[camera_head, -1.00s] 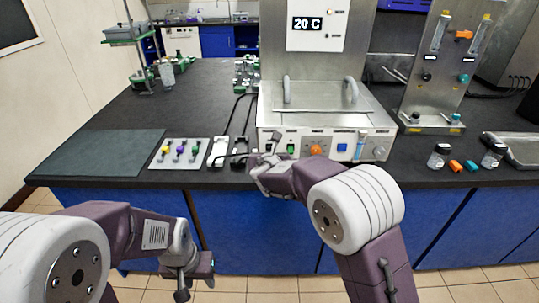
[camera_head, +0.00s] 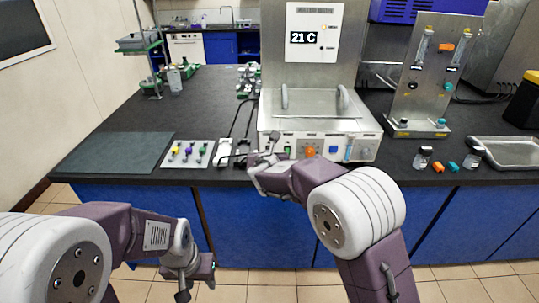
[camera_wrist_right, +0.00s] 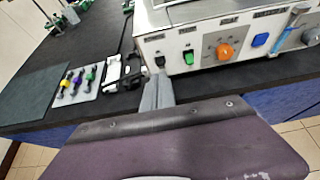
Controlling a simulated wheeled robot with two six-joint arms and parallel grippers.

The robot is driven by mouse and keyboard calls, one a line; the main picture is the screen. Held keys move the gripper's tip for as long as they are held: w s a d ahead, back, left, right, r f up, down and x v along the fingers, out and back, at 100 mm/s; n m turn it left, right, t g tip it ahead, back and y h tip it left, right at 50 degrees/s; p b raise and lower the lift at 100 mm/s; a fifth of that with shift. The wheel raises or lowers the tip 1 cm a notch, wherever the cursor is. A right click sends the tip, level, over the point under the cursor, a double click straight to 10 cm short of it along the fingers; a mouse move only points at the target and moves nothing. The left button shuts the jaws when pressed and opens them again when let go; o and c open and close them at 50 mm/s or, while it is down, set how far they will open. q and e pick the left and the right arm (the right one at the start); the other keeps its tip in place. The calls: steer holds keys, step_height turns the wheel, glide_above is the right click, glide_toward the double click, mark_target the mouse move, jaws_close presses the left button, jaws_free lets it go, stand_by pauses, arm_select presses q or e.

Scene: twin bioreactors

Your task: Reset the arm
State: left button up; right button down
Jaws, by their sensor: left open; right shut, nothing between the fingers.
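My left gripper (camera_head: 190,283) hangs low at the left in the head view, in front of the blue cabinets and below the bench top. It is open, with nothing seen in it. My right gripper (camera_head: 257,168) is at the bench's front edge, in front of the left end of the bioreactor's control panel (camera_head: 325,147). It is shut and empty. In the right wrist view its grey fingers (camera_wrist_right: 157,92) point toward the panel, below a black plug (camera_wrist_right: 160,63) and the green switch (camera_wrist_right: 188,57). I cannot tell whether the fingers touch the panel.
A tray of coloured-top tools (camera_head: 187,153) and a dark green mat (camera_head: 112,152) lie on the bench to the left. Small jars (camera_head: 423,157), a metal tray (camera_head: 507,152) and a flowmeter panel (camera_head: 435,75) are at right. Tiled floor shows below the cabinets.

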steer(key=d+r+m+h+p, duration=0.3)
steer(key=d+r+m, duration=0.15)
steer(key=d, duration=0.85)
steer(key=s+d+f+m+g+h, duration=0.1)
steer(key=s+d+f+m+g, duration=0.35)
steer(key=s+d+m, duration=0.5)
arm_select(q)
steer(key=r, duration=0.1)
steer(key=r+p, duration=0.1)
steer(key=r, duration=0.2)
steer(key=shift+w+r+p, duration=0.2)
steer(key=shift+w+p, duration=0.1)
steer(key=shift+w, duration=0.05)
arm_select(e)
steer(key=s+a+f+m+g+y, duration=0.2)
steer(key=s+f+m, duration=0.3)
steer(key=s+m, duration=0.6)
steer(key=s+a+f+m+g+y, duration=0.1)
steer(key=s+f+m+g, duration=0.4)
steer(key=s+m, duration=0.6)
steer(key=shift+s+a+f+y, duration=0.25)
steer(key=shift+s+a+y, duration=0.15)
steer(key=shift+s+y, duration=0.2)
